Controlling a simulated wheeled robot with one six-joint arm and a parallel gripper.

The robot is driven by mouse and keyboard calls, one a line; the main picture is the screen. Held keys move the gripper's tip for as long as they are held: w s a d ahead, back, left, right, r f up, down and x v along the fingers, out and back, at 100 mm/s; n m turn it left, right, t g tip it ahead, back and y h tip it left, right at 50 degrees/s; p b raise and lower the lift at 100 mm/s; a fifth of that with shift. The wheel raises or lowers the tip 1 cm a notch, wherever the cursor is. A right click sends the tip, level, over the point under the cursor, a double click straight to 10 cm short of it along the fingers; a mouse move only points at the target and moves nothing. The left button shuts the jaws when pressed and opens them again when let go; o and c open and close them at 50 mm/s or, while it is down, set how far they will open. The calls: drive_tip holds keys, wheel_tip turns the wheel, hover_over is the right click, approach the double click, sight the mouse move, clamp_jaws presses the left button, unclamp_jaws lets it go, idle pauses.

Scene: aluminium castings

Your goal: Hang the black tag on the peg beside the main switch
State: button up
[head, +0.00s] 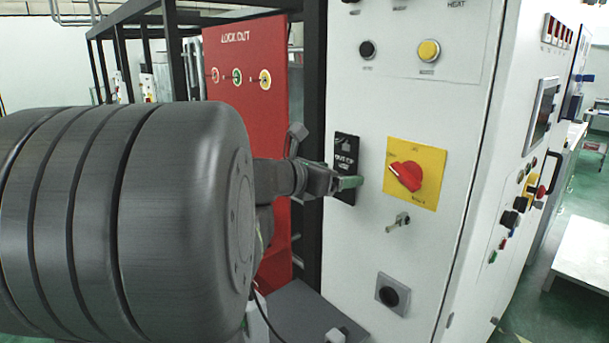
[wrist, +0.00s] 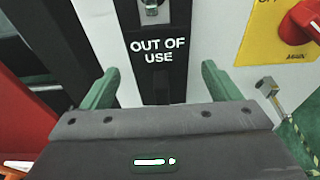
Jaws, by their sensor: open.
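The black tag (head: 345,160), marked "OUT OF USE", is upright and flat against the white cabinet front, left of the main switch. In the wrist view the tag (wrist: 140,25) has a grey metal piece (wrist: 152,10) at its top, perhaps the peg; the top edge is cut off. The main switch is a red knob (head: 404,176) on a yellow plate (head: 428,188). My gripper (head: 350,182) is open in front of the tag's lower part. In the wrist view its green fingers (wrist: 159,72) stand apart on either side of the tag, with visible gaps.
A small metal fitting (head: 398,222) juts out below the yellow plate, close to the right of my gripper. A red lockout board (head: 247,120) and a black frame (head: 312,60) stand to the left. A black round fitting (head: 392,295) sits lower on the cabinet.

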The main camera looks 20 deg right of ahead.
drive_tip(key=v, duration=1.3)
drive_tip(key=shift+a+b, duration=0.25)
drive_tip(key=shift+b, duration=0.2)
drive_tip(key=shift+s, duration=0.1)
drive_tip(key=shift+p+x, duration=0.45)
drive_tip(key=shift+x, duration=6.5)
drive_tip(key=shift+a, duration=0.1)
